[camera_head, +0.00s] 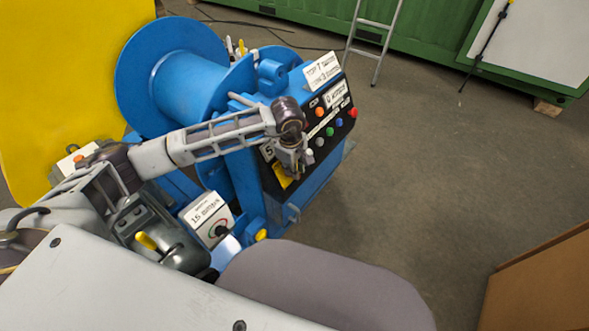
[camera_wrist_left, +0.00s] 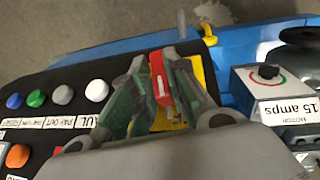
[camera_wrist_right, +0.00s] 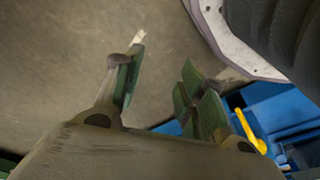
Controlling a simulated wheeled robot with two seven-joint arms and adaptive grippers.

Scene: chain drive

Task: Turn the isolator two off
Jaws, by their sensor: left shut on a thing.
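A red switch handle (camera_wrist_left: 159,80) on a yellow plate (camera_wrist_left: 200,75) sits at one end of a black control panel (camera_wrist_left: 60,120). I take it for the isolator, but I cannot read a number on it. The handle points lengthwise up the left wrist picture. My left gripper (camera_wrist_left: 158,70) is shut on the red handle, one finger on each side. In the head view, my left gripper (camera_head: 291,164) is at the panel's near end and hides the handle; part of the yellow plate (camera_head: 281,176) shows. My right gripper (camera_wrist_right: 160,75) is open and empty above the floor.
The panel, with coloured buttons (camera_head: 329,131), is on a blue machine (camera_head: 258,85) with a large drum (camera_head: 185,80). A white box marked 15 amps (camera_head: 205,218) with a dial stands nearer. Open floor (camera_head: 430,160) lies to the right. A brown box (camera_head: 545,285) is at lower right.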

